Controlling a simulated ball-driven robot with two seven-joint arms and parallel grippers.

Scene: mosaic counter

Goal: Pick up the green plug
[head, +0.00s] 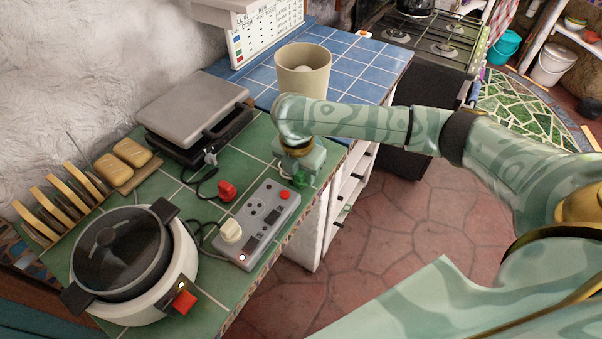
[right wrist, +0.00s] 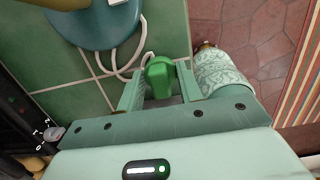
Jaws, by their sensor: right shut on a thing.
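The green plug (right wrist: 159,75) sits between the two fingers of my right gripper (right wrist: 160,85) in the right wrist view. The fingers are shut on it, just above the green tiled counter. In the head view the green plug (head: 300,179) shows only partly below my right gripper (head: 299,168), beside the far end of the grey power strip (head: 258,222). I cannot tell whether the plug touches the counter. My left gripper is not in view.
A cream plug (head: 231,231) is on the strip, and a red plug (head: 227,190) lies beside it. A slow cooker (head: 188,262), a grill (head: 195,104) and a cream bin (head: 303,72) stand nearby. The counter's front edge is close to my right gripper.

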